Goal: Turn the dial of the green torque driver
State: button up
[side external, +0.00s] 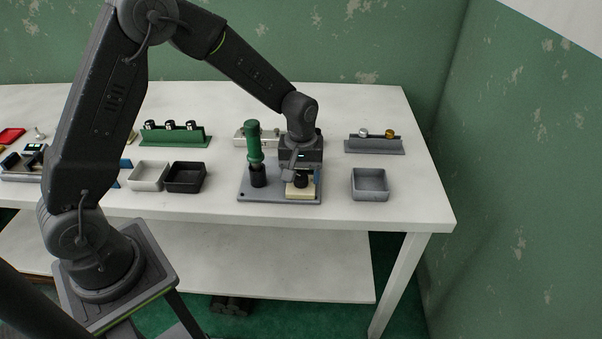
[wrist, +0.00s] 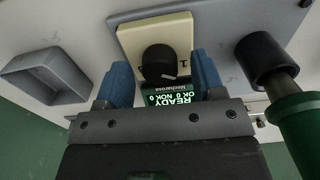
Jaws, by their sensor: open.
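The green torque driver (side external: 254,142) stands upright in a black holder (side external: 258,177) on a grey base plate (side external: 268,193). In the wrist view, the driver (wrist: 296,118) is at the right edge. A black round dial (wrist: 159,62) sits on a cream block (wrist: 150,34), which also shows in the side view (side external: 299,192). My gripper (side external: 302,177) points down over this block, right of the driver. In the wrist view, my gripper (wrist: 160,78) is open, with one blue finger on each side of the dial and visible gaps between. A small screen (wrist: 175,102) reads READY, OK 0, NOK 0.
A grey bin (side external: 370,185) is right of the plate; a white bin (side external: 149,176) and a black bin (side external: 186,178) are left. A green rack (side external: 176,138) and a grey rack (side external: 374,145) stand behind. The table's front strip is clear.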

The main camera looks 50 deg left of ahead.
jog(key=shift+c, duration=0.2)
jog(key=c, duration=0.9)
jog(key=shift+o, duration=0.2)
jog(key=shift+m, duration=0.3)
jog(key=m, duration=1.1)
